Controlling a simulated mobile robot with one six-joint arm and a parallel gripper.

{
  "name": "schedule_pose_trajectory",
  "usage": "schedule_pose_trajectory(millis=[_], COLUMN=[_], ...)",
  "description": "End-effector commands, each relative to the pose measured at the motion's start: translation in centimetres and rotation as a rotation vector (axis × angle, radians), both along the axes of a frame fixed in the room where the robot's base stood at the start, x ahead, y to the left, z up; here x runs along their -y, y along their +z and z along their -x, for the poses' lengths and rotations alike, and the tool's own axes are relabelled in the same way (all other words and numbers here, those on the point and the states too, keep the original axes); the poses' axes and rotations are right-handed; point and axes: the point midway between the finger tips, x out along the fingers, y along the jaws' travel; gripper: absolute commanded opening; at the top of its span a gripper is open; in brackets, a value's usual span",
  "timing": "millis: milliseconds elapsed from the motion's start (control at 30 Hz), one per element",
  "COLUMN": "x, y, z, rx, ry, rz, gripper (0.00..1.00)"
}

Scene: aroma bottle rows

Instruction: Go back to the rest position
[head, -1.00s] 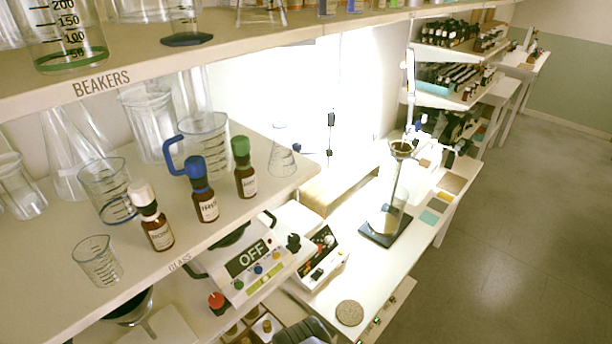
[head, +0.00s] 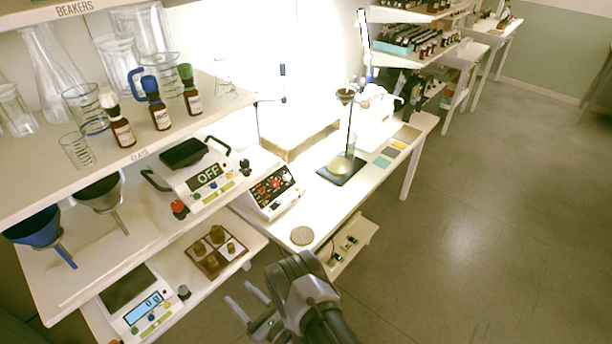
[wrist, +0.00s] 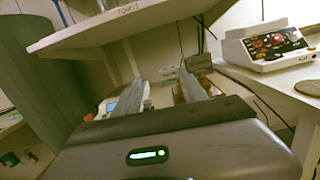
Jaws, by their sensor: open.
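My gripper (head: 252,304) is open and empty in the head view, low at the bottom middle, in front of the lower shelf and over the floor side. In the wrist view its two fingers (wrist: 166,92) are apart with nothing held between them. Three small brown bottles stand in a row on the glass shelf: one with a white cap (head: 121,130), one with a blue cap (head: 158,113) and one with a green cap (head: 191,97). All three are upright and apart from my gripper.
A hotplate reading OFF (head: 205,176) and a red-button device (head: 272,189) stand behind my gripper. A scale (head: 146,309) and a wooden weight block (head: 214,254) sit on the lower shelf. A round cork mat (head: 302,236) lies near the bench edge. The floor (head: 470,230) at right is clear.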

Motion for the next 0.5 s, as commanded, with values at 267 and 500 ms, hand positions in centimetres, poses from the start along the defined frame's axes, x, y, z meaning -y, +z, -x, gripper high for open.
schedule_pose_trajectory(millis=[267, 500], x=[-5.5, -2.3], y=[14.2, 28.9], z=[-0.5, 9.5], rx=[0.153, 0.47], ry=[0.378, 0.937], rz=[-0.053, 0.269], gripper=[0.5, 0.5])
